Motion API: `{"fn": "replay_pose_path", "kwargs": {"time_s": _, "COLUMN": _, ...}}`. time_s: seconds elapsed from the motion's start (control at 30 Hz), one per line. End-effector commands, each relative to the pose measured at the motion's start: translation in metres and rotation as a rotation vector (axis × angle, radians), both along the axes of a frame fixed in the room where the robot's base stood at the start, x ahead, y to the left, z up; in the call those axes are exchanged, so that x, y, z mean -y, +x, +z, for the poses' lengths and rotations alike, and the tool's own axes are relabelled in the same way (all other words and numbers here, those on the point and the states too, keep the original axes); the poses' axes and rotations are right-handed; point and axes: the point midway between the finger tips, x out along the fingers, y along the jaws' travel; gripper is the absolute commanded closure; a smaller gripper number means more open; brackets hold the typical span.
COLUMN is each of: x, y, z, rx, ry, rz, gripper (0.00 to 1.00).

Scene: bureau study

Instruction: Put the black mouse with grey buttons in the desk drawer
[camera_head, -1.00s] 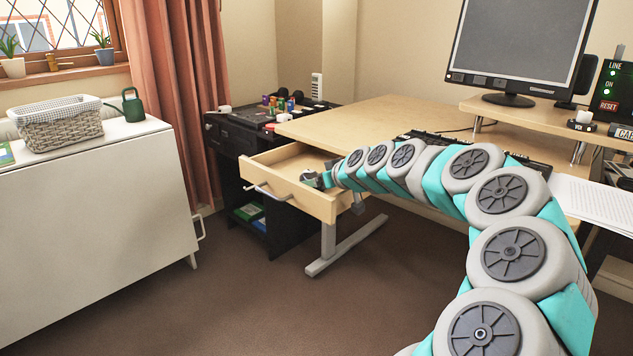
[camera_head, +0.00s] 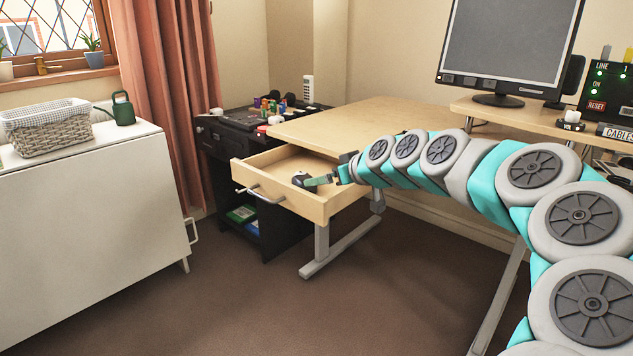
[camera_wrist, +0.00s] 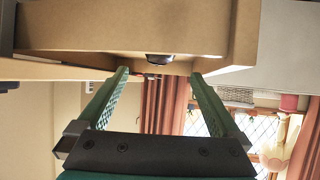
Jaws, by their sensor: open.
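The desk drawer (camera_head: 283,196) is pulled out at the left end of the desk; its pale wooden inside is partly hidden by my gripper. A small dark and light grey thing (camera_head: 299,178), which looks like the mouse, lies inside near the drawer front. In the wrist view a dark rounded thing (camera_wrist: 160,58), probably the same mouse, lies in the drawer beyond and between the fingertips. My gripper (camera_head: 322,180) is over the drawer's right side, just right of the mouse. Its green fingers stand apart in the wrist view (camera_wrist: 159,74), with nothing between them.
The desk top (camera_head: 370,122) behind is mostly clear. A monitor (camera_head: 508,50) stands on the raised shelf at right. A black cabinet (camera_head: 225,135) with small items is behind the drawer. A white cabinet (camera_head: 90,230) with a basket (camera_head: 48,128) stands at left.

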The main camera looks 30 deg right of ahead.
Motion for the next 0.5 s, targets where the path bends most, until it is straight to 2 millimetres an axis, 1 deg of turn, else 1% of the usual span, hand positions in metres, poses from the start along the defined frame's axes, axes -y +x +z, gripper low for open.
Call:
{"fn": "replay_pose_path", "kwargs": {"time_s": 0.03, "x": 0.002, "y": -0.007, "z": 0.004, "rx": 0.002, "ry": 0.0, "rz": -0.001, "gripper": 0.0}}
{"fn": "replay_pose_path", "kwargs": {"time_s": 0.1, "x": 0.003, "y": -0.014, "z": 0.007, "rx": -0.001, "ry": 0.001, "rz": 0.0, "gripper": 0.0}}
{"fn": "replay_pose_path", "kwargs": {"time_s": 0.2, "x": 0.003, "y": -0.021, "z": 0.01, "rx": -0.002, "ry": 0.001, "rz": 0.002, "gripper": 0.0}}
{"fn": "replay_pose_path", "kwargs": {"time_s": 0.3, "x": 0.003, "y": -0.025, "z": 0.012, "rx": -0.002, "ry": 0.001, "rz": 0.002, "gripper": 0.0}}
{"fn": "replay_pose_path", "kwargs": {"time_s": 0.5, "x": 0.003, "y": -0.025, "z": 0.013, "rx": -0.003, "ry": 0.001, "rz": 0.002, "gripper": 0.0}}
